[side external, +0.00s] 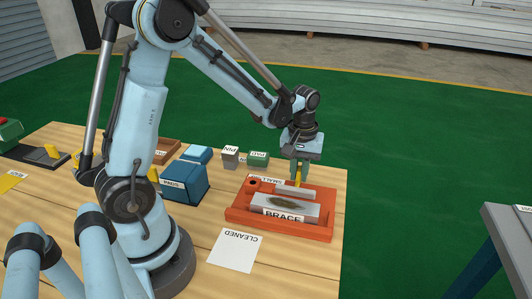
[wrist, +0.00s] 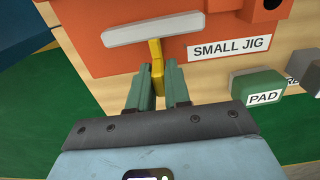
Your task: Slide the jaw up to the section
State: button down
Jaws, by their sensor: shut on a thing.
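The orange small jig (side external: 237,218) lies on the wooden table. In it lies the section (side external: 262,206), a flat silver piece with a dark stain, above the BRACE label. The jaw also shows in the wrist view (wrist: 153,28), where the section is out of frame. My gripper (wrist: 160,82) is shut on the jaw's yellow handle (wrist: 157,56). In the side view my gripper (side external: 299,173) points down at the jig's back edge.
A green PAD block (side external: 258,159) and a grey PIN block (side external: 230,158) stand behind the jig. A blue PADS box (side external: 184,184) is to its left. A white CLEANED card (side external: 235,250) lies in front on clear table.

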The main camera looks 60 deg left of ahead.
aim_at(295, 190)
jog(key=s+d, duration=0.3)
jog(key=shift+s+d, duration=0.2)
jog(key=shift+d, duration=0.05)
jog(key=c, duration=1.2)
grip_release()
jog(key=shift+o, duration=0.2)
notch_tip(295, 190, up, 12)
